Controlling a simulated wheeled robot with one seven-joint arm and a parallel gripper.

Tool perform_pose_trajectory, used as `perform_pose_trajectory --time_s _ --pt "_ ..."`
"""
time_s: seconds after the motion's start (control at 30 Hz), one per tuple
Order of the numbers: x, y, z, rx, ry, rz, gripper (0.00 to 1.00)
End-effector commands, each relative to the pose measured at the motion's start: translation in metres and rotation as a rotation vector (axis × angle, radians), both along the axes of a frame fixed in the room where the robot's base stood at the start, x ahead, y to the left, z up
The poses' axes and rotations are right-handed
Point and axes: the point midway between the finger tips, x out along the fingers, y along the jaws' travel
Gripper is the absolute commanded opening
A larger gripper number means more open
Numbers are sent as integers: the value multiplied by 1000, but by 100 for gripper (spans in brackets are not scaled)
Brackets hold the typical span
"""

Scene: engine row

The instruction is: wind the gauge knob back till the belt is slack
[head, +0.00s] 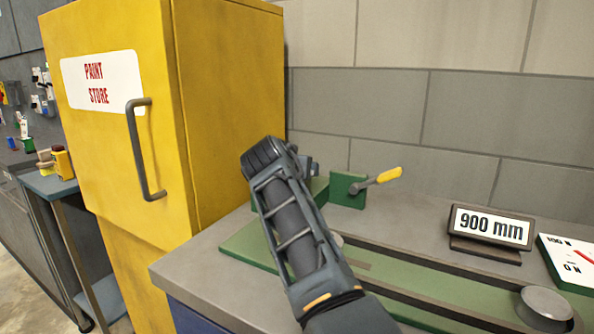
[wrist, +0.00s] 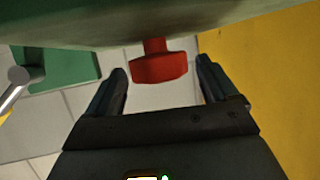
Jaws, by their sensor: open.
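A red knob (wrist: 160,66) hangs on a short red stem under a greenish body in the wrist view. My gripper (wrist: 162,80) is open, one finger on each side of the knob, with gaps between fingers and knob. In the head view my gripper (head: 306,165) is at the far left end of the bench rig, and my arm hides the knob. The dark belt (head: 440,290) runs along the green base plate towards a grey round pulley (head: 545,304) at right. I cannot tell how tight it is.
A green block with a yellow-handled lever (head: 378,180) stands just right of my gripper. A "900 mm" sign (head: 491,226) and a white dial card with a red needle (head: 570,258) stand at the right. A yellow paint cabinet (head: 225,100) is close on the left.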

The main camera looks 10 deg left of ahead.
Motion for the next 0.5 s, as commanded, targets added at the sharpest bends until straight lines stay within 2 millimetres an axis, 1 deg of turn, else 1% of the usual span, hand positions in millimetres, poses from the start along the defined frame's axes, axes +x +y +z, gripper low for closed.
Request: perform_pose_trajectory --time_s 0.1,0.2,0.5 --pt "8 -1 -4 -1 1 -1 86" --pt "12 -1 -5 -1 1 0 86" --pt "13 -1 -6 0 1 1 86"
